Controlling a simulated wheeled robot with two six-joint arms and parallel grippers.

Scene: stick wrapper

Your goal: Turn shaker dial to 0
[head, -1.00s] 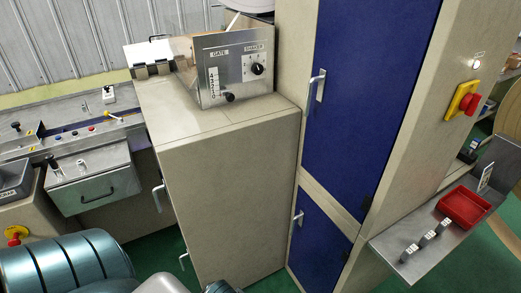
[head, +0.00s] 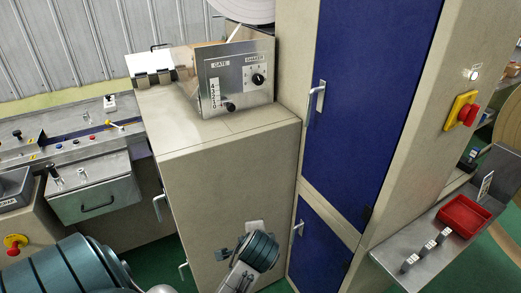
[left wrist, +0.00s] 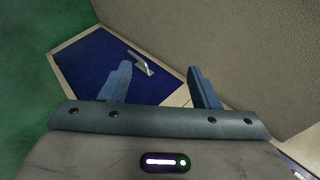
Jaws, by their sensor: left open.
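The shaker dial (head: 258,79) is a small black knob on the right of a metal control panel (head: 213,85), under the "SHAKER" label. Its pointer setting is too small to read. The panel stands on top of a beige cabinet (head: 215,165). My left arm's teal wrist shows low in front of this cabinet in the head view, well below the dial. Its fingertips cannot be made out there. In the left wrist view my left gripper (left wrist: 160,85) is open and empty, with a blue door behind its fingers. My right gripper is not in view.
A black gate knob (head: 230,106) sits low on the same panel, beside a number scale. A tall cabinet with blue doors (head: 365,90) stands close on the right. Cabinet handles (head: 158,207) stick out. A shelf with a red tray (head: 462,216) is at right.

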